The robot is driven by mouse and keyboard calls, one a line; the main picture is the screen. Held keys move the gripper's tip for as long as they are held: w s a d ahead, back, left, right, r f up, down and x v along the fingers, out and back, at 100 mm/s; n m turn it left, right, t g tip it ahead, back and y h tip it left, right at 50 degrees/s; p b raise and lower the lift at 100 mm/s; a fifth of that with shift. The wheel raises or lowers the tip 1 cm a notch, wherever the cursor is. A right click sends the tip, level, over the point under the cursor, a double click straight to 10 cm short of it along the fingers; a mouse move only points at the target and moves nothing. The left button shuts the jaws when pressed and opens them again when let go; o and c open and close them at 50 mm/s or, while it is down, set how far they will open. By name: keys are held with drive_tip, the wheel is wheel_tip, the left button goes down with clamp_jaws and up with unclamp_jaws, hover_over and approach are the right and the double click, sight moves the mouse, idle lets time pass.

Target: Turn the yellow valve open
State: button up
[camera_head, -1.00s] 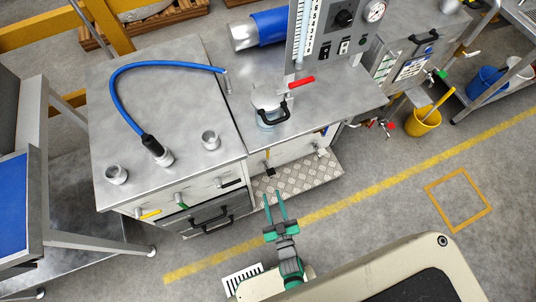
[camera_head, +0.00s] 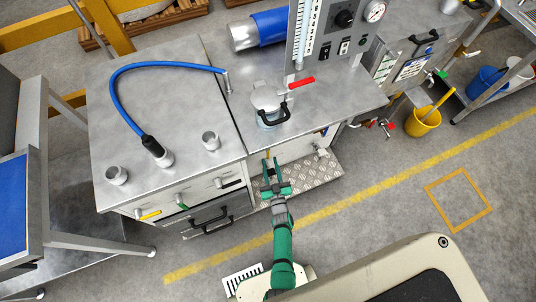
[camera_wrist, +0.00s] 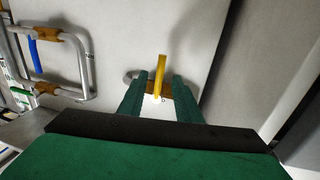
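A yellow valve lever (camera_wrist: 162,70) stands out from a pale panel in the wrist view, with a round metal plate at its base. It points up in that picture. My gripper (camera_wrist: 160,82) is open, with one green finger on each side of the lever and a small gap visible on both sides. In the head view my gripper (camera_head: 270,161) reaches the front of the steel bench, below the bench top. There only a small yellow bit of the lever (camera_head: 268,154) shows by the fingertips; the rest is hidden.
Another yellow handle (camera_head: 150,214) and a green handle (camera_head: 181,201) sit on the left cabinet front. A chequered metal step (camera_head: 315,178) lies below the bench front.

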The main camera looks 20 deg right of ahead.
sight(268, 156)
drive_tip(key=shift+w+d, duration=0.25)
drive_tip(key=shift+w, duration=1)
drive_tip(key=shift+w+d, duration=0.2)
drive_tip(key=shift+w, duration=1.05)
clamp_jaws()
